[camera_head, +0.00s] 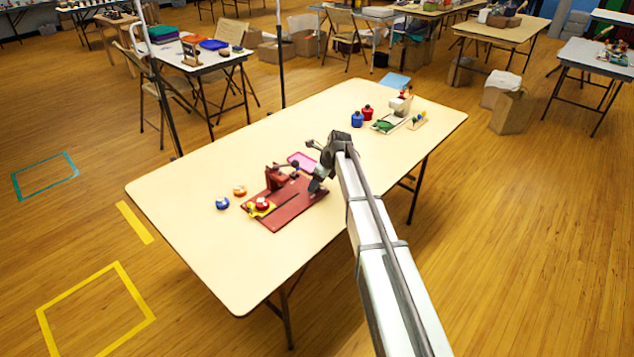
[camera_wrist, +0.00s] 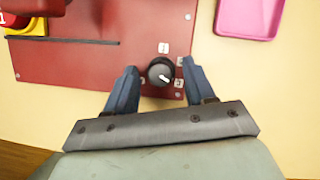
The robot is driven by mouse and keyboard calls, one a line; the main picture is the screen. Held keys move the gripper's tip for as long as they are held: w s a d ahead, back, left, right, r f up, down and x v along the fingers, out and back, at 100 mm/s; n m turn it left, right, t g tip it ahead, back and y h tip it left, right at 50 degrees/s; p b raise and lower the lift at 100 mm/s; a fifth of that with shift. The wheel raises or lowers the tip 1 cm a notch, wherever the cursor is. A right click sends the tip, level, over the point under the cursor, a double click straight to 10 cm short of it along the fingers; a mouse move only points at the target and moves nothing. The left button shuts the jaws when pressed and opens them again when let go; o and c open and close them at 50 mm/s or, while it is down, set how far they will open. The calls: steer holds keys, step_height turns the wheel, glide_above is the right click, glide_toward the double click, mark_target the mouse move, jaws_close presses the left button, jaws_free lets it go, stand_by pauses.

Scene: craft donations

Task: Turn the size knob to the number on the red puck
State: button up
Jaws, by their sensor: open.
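The size knob (camera_wrist: 160,73), dark and round with a white pointer line, sits on the red base plate (camera_wrist: 75,75) of the press. Small white number labels surround its upper and right sides; the pointer slants down-right, roughly toward the lowest label (camera_wrist: 179,83). The labels are too small to read surely. My gripper (camera_wrist: 159,66) is open, one finger on each side of the knob, with visible gaps. In the head view my gripper (camera_head: 316,184) is over the plate's right end. The red puck (camera_head: 262,204) sits in a yellow holder; the wrist view cuts it off, showing a white mark resembling a 1.
The red press (camera_head: 277,178) stands on the plate. A pink tray (camera_head: 301,160) lies behind it. A blue puck (camera_head: 222,203) and an orange puck (camera_head: 239,190) lie left. Blue and red bottles (camera_head: 357,119) and a white machine (camera_head: 400,104) stand farther back. The table's front left is clear.

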jaws_close()
stand_by(0.5)
steer(key=shift+n, duration=0.3)
steer(key=n, duration=0.1)
steer(key=n+g, duration=0.1)
steer(key=n, duration=0.1)
steer(key=n+g, duration=0.1)
steer(key=shift+w+n+y, duration=0.25)
steer(key=shift+n+y, duration=0.05)
steer(key=n+g, duration=0.1)
steer(key=n, duration=0.2)
steer(key=n+g, duration=0.1)
steer(key=n, duration=0.2)
steer(key=shift+w+h, duration=0.15)
steer(key=shift+h, duration=0.25)
steer(key=n+g, duration=0.1)
steer(key=n, duration=0.2)
steer(key=n+g+h, duration=0.1)
steer(key=n, duration=0.2)
steer(key=shift+w+a+n+h, duration=0.1)
steer(key=shift+a+n+h, duration=0.05)
steer(key=shift+n+h, duration=0.2)
steer(key=n+h, duration=0.1)
steer(key=n, duration=0.1)
steer(key=n+h, duration=0.1)
steer(key=n, duration=0.2)
steer(key=shift+a+n+g, duration=0.1)
steer(key=shift+n+g, duration=0.25)
steer(key=shift+g, duration=0.05)
